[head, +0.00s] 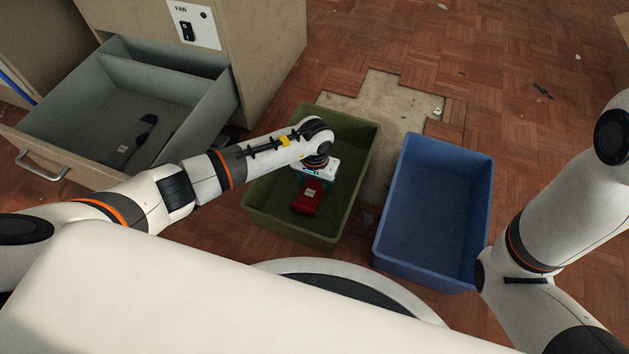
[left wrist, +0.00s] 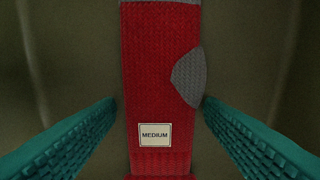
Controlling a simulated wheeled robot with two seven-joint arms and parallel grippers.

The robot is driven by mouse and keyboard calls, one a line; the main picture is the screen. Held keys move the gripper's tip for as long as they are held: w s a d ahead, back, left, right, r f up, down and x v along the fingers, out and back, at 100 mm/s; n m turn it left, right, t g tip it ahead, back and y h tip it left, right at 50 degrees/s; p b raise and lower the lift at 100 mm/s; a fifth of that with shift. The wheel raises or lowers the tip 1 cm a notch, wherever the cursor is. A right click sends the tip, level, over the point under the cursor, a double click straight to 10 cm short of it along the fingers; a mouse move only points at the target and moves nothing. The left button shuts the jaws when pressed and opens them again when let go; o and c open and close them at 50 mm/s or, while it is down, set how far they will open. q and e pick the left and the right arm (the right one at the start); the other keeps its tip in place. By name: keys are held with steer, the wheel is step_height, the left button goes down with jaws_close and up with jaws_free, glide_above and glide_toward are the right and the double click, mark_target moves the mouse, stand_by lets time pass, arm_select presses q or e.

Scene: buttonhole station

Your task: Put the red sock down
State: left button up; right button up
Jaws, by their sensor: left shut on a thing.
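The red sock (head: 309,199) is within the outline of the green bin (head: 262,221) in the head view. In the left wrist view the red sock (left wrist: 160,75) has a grey patch at its side and a white label reading MEDIUM. My left gripper (head: 314,184) points down into the bin and is shut on the sock. Its teal fingers flank the sock in the left wrist view (left wrist: 158,101). I cannot tell whether the sock touches the bin floor. My right gripper is out of view; only its arm shows at the right.
A blue bin (head: 432,205), empty, stands right of the green one. At the left, an open grey drawer (head: 90,95) holds a dark sock (head: 133,139). The cabinet (head: 265,50) has a FAN switch (head: 190,27). Parquet tiles are missing behind the bins (head: 385,105).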

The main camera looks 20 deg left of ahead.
mark_target(315, 186)
arm_select(q)
steer(key=o, duration=0.9)
steer(key=shift+f, duration=0.1)
steer(key=shift+o, duration=0.2)
step_height(315, 186, up, 12)
steer(key=p, duration=0.9)
steer(key=shift+r, duration=0.2)
